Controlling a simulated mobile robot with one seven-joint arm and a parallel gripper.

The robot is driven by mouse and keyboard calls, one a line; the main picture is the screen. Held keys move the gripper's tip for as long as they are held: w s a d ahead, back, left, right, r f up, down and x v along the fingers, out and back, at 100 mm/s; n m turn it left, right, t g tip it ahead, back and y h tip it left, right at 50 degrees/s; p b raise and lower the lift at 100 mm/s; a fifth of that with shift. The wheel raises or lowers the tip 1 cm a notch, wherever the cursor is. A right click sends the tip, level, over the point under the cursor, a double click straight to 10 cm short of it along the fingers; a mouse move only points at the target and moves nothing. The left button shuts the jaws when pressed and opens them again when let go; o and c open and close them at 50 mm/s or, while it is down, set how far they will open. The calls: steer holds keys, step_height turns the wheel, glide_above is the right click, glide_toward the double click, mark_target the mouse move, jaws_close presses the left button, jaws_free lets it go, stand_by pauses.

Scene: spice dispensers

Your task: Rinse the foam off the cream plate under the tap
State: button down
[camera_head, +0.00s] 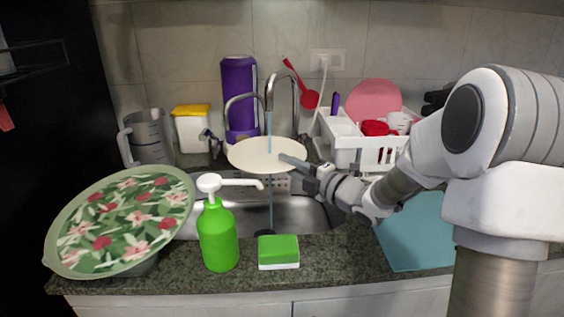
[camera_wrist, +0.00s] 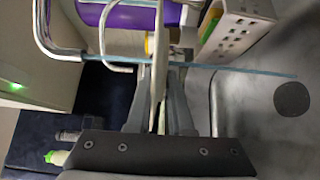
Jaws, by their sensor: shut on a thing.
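The cream plate (camera_head: 255,151) is held over the sink, seen at a shallow angle in the head view. In the wrist view the plate (camera_wrist: 159,60) shows edge-on between my fingers. My gripper (camera_head: 291,160) is shut on its right rim. The tap (camera_head: 296,95) is running. Its thin blue water stream (camera_head: 269,125) comes down at the plate, and water also shows below it. The stream (camera_wrist: 235,70) crosses the wrist view sideways. I see no clear foam on the visible face; the underside is hidden.
The sink (camera_head: 300,212) lies below, with a dark drain (camera_wrist: 291,98). A green soap bottle (camera_head: 218,238) and a sponge (camera_head: 279,250) stand at the front edge. A floral tray (camera_head: 120,220) is at left. A white dish rack (camera_head: 345,140) is behind right, near my arm.

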steer(key=shift+s, duration=0.1)
steer(key=s+d+b, duration=0.1)
steer(key=s+b, duration=0.1)
steer(key=s, duration=0.5)
steer(key=shift+s, duration=0.4)
stand_by(1.2)
steer(key=s+r+p, duration=0.1)
steer(key=s+r, duration=0.3)
steer(key=s, duration=0.1)
steer(key=shift+d+p, duration=0.3)
steer(key=shift+d, duration=0.1)
stand_by(0.4)
